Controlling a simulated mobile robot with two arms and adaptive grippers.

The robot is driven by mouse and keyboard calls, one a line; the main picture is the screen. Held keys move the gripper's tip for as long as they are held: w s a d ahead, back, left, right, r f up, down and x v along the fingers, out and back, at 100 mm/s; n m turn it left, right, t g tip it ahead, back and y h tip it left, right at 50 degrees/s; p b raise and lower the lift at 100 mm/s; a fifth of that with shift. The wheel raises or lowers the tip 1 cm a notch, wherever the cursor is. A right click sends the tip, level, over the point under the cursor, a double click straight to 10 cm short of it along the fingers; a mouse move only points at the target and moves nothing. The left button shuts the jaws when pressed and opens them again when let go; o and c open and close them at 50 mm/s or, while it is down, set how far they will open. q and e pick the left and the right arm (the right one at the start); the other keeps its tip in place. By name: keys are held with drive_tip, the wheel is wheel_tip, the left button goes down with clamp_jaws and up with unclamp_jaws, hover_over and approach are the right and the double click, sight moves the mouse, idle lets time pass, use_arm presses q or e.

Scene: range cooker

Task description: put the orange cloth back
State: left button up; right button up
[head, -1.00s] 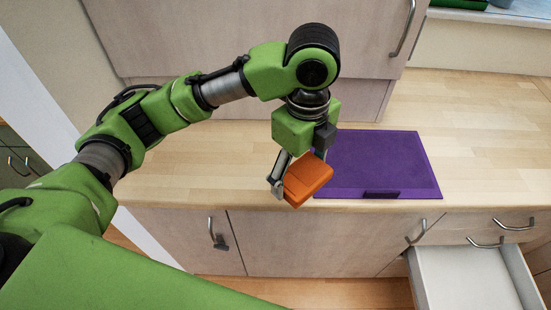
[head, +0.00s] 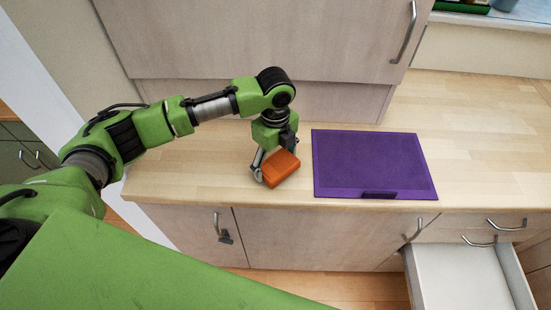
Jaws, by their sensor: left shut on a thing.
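The orange cloth (head: 281,169) looks like a thick folded block. My left gripper (head: 263,171) is shut on it, over the front part of the wooden worktop to the left of the purple mat. The cloth partly hides the fingers. I cannot tell whether the cloth touches the worktop. My right gripper is not in view.
The purple mat (head: 370,160) lies flat on the worktop (head: 200,170), with a dark handle-like piece at its front edge. A white drawer (head: 455,280) stands open at the lower right. Pale cupboards (head: 260,35) rise behind. The worktop to the right is clear.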

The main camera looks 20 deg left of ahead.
sight(276, 162)
use_arm(q)
drive_tip(key=shift+f, duration=0.3)
drive_tip(key=shift+f, duration=0.1)
drive_tip(key=o, duration=1.1)
drive_tip(key=shift+o, duration=0.2)
wheel_tip(276, 162, up, 12)
drive_tip(key=b, duration=0.3)
